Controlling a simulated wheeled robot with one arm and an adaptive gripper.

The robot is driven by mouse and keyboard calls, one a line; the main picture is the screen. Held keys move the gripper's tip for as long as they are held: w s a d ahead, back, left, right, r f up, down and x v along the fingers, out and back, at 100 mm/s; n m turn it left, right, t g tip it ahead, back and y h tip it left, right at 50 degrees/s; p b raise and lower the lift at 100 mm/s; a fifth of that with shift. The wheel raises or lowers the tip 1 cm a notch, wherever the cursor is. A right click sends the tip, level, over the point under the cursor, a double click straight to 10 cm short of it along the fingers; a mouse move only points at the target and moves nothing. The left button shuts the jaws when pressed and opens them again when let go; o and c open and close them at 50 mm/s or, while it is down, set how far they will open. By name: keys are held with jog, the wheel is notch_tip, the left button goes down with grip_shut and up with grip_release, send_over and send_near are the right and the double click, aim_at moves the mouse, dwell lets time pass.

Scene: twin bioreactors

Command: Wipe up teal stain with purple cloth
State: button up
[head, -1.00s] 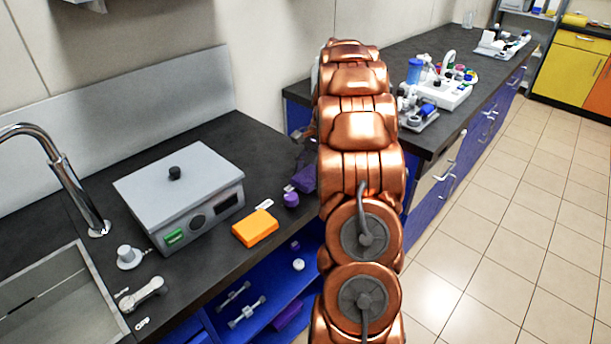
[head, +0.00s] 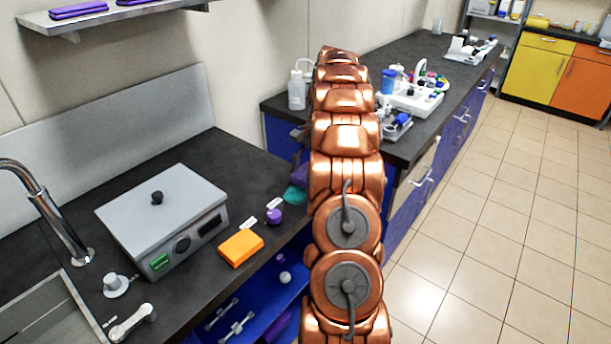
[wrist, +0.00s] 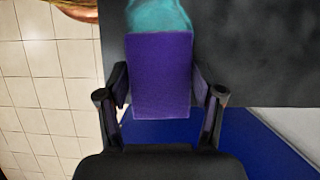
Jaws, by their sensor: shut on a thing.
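A teal stain (head: 295,195) lies on the dark countertop (head: 238,160), close to its right end and partly hidden by my arm. It also shows at the top of the wrist view (wrist: 158,14). My gripper (wrist: 160,95) is shut on a folded purple cloth (wrist: 161,75), with one finger on each side of it. In the wrist view the cloth's far edge overlaps the near part of the stain. I cannot tell whether the cloth touches the counter. In the head view my arm hides most of the gripper and cloth.
A grey lidded box (head: 165,215), an orange block (head: 241,248) and a purple-capped item (head: 274,216) stand left of the stain. A sink (head: 50,315) is at lower left. A second bench (head: 400,150) with bottles and racks stands behind my arm. Open tiled floor lies right.

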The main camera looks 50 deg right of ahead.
aim_at(307, 171)
jog(key=shift+d+r+p, duration=0.1)
jog(key=shift+r+p, duration=1)
jog(key=shift+r, duration=1.65)
